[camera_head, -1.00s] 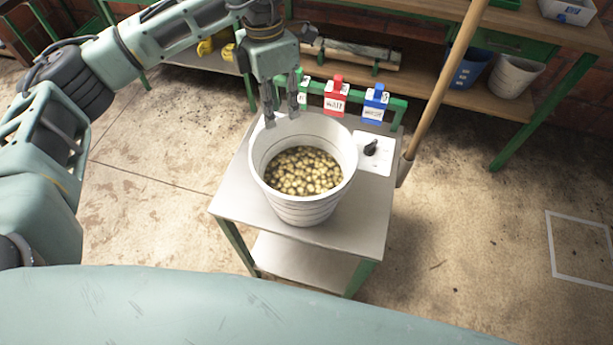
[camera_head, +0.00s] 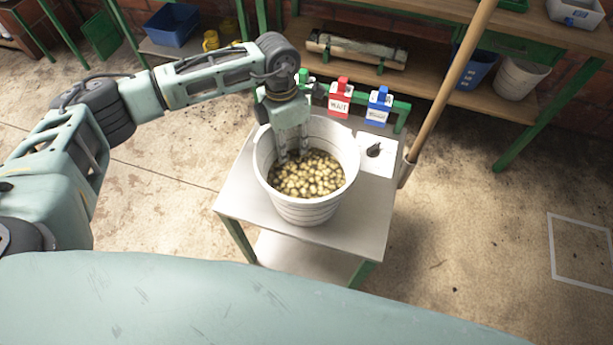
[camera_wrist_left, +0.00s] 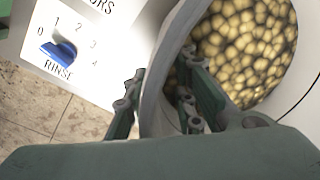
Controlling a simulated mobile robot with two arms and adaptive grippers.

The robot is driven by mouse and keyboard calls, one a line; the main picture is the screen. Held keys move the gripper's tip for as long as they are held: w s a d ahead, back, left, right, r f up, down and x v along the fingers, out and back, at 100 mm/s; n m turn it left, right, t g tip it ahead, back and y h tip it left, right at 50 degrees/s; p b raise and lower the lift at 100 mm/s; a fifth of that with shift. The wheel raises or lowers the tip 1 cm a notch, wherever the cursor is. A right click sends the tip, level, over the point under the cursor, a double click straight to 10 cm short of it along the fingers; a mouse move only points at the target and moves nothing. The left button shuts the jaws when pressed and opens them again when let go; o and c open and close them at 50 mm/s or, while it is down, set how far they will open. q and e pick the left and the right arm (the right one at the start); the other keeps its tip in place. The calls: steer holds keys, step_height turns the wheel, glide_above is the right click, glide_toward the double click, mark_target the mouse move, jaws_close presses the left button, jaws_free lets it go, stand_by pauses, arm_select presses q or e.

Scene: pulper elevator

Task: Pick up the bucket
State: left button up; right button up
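A white bucket (camera_head: 306,210) full of yellowish round pieces (camera_head: 312,178) stands upright on a small metal table with green legs. My left gripper (camera_head: 293,152) points down at the bucket's back-left side. Its fingers reach below the rim height in the head view. In the left wrist view the bucket's rim (camera_wrist_left: 153,95) runs between the two spread fingers (camera_wrist_left: 157,98), one outside and one over the contents. A gap shows beside the wall, so the gripper looks open. The hidden outer side leaves contact unclear. My right gripper is not in view.
The table top (camera_head: 350,222) has bare room in front. Behind the bucket are a red tag (camera_head: 340,98) and a blue tag (camera_head: 378,105) on a green rail. A knob panel (camera_head: 376,155) and a wooden handle (camera_head: 450,85) stand right.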

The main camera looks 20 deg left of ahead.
arm_select(q)
steer(key=shift+f, duration=0.6)
jaws_close()
steer(key=shift+r, duration=0.1)
